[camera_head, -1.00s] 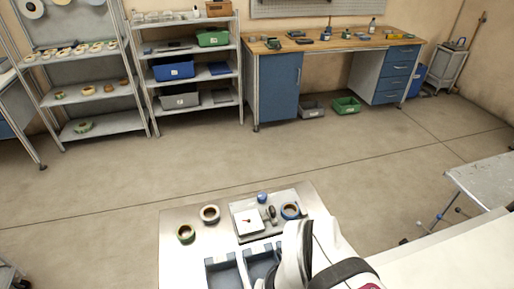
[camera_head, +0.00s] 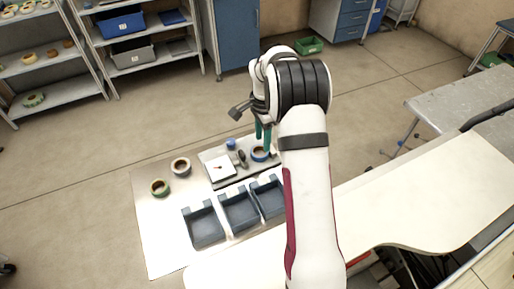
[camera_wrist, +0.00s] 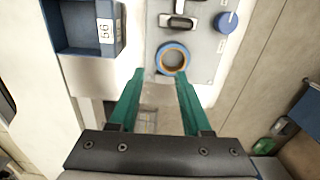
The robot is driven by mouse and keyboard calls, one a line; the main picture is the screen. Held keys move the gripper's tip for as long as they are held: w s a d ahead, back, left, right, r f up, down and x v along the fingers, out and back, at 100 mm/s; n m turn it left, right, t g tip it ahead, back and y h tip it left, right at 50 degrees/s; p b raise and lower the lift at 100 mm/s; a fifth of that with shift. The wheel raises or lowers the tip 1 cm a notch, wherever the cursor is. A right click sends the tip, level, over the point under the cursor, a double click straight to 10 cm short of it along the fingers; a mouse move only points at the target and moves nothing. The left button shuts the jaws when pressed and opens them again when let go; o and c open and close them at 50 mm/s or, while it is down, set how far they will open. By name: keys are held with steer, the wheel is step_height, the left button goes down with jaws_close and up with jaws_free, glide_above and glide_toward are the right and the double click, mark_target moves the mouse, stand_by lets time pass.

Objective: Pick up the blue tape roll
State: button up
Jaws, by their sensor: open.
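The blue tape roll (camera_head: 252,156) lies flat on a grey panel (camera_head: 207,156) at the panel's right end, partly hidden by my gripper in the head view. In the wrist view the roll (camera_wrist: 173,75) shows a blue outer band and a tan inner ring around an open middle. My gripper (camera_head: 262,144) has green fingers and is above the panel close to the roll. In the wrist view the open, empty fingers (camera_wrist: 160,73) point toward the roll, which appears just beyond the tips and nearer the right finger.
A blue knob (camera_head: 231,144), a dark handle (camera_head: 242,159) and a white square plate (camera_head: 219,168) share the panel. Several dark blue bins (camera_head: 204,226) stand in front.

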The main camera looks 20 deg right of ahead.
mark_target(263, 156)
step_height(263, 156, down, 8)
steer(key=shift+d+r, duration=0.1)
jaws_close()
stand_by(0.4)
